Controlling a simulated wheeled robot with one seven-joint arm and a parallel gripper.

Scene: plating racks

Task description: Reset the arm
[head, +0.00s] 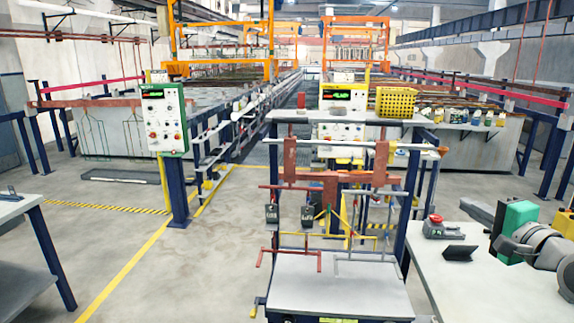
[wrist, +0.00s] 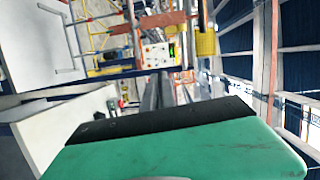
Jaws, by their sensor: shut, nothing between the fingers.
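My arm shows at the right edge of the head view, above the white table. My gripper (head: 476,209) has a green body with a dark edge, and its grey fingers point left and away. In the wrist view the green body fills the bottom, and the fingers of my gripper (wrist: 165,88) reach forward side by side. They are shut with nothing between them. My gripper touches nothing that I can see.
Below and left of my gripper is the white table (head: 473,285) with a red emergency button box (head: 441,228) and a small black stand (head: 460,253). A rack (head: 335,190) with red hangers stands over a grey-topped cart (head: 340,285). A control panel (head: 164,118) stands left. Floor between is clear.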

